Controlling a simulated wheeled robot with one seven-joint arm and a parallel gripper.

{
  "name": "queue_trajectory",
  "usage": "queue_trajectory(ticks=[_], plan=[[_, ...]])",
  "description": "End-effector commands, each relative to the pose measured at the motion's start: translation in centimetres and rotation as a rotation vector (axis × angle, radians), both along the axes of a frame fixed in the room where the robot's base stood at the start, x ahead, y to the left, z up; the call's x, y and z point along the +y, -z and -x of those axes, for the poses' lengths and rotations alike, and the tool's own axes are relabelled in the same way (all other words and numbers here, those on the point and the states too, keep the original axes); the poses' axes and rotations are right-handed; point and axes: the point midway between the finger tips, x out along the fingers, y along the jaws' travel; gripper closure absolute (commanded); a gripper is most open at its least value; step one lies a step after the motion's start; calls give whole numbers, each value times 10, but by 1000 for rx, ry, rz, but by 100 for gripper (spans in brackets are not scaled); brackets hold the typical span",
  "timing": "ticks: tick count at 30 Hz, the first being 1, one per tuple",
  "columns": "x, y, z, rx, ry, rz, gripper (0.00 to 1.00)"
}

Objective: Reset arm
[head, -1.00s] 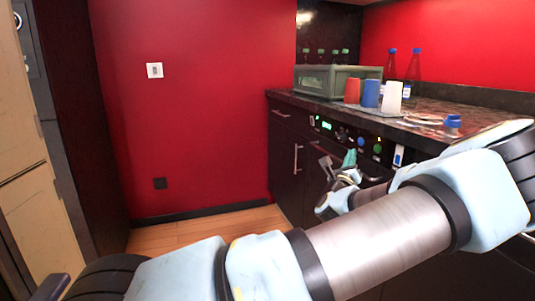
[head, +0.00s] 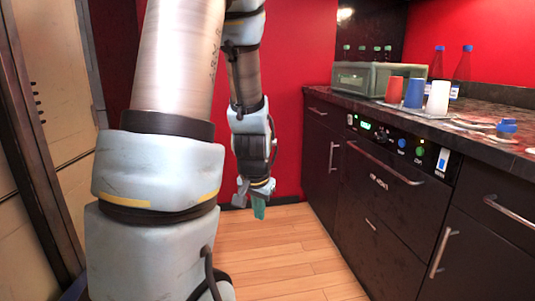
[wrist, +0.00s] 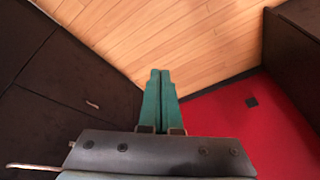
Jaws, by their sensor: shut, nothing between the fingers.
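My gripper (head: 259,207) hangs at the end of my arm, left of centre in the head view, pointing down above the wooden floor. In the wrist view its two green fingers (wrist: 160,76) lie side by side, touching, with nothing between them. It is apart from the cabinets and the counter. My arm stands upright across the left half of the head view and hides part of the red wall.
A dark counter (head: 420,124) runs along the right, with cabinets and a control panel below. On it stand a grey-green appliance (head: 350,78), red, blue and white cups, and bottles. Open wooden floor (head: 290,260) lies in the middle. A pale cabinet (head: 60,100) is at left.

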Motion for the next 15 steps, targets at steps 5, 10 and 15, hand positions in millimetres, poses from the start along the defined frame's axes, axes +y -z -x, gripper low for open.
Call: queue_trajectory(ticks=[5,10,15], plan=[[24,-20,44,111,-187,60,100],[42,-34,81,191,-335,72,100],[45,-64,91,215,-371,70,100]])
